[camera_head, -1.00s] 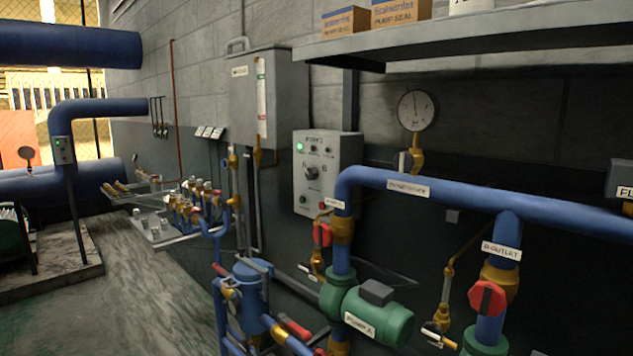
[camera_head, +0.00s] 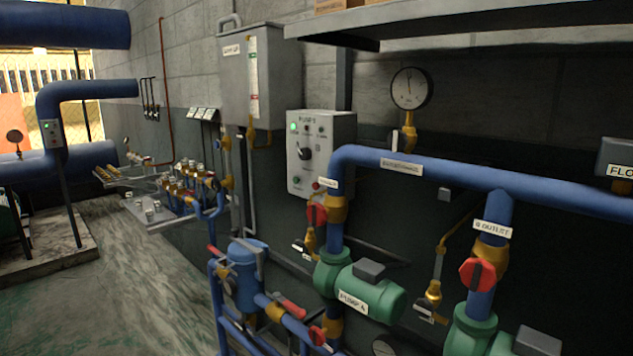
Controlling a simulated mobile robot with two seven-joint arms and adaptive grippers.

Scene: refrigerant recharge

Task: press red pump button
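A grey pump control box (camera_head: 332,135) is mounted on the wall near the middle of the view, above the blue piping. A lit green lamp (camera_head: 293,127) is at its upper left, and a dark selector knob (camera_head: 304,153) is in the middle of its front. A small red button (camera_head: 316,186) shows at the bottom right of the front, close to the blue pipe and a white label. Its fine detail is too small to tell. Neither of my grippers is in view.
Blue piping (camera_head: 430,173) with red valve handles (camera_head: 477,274) and a green pump (camera_head: 371,292) stands in front of the wall below the box. A pressure gauge (camera_head: 411,88) and a shelf (camera_head: 420,22) are at the right. Open floor (camera_head: 130,280) lies at the left.

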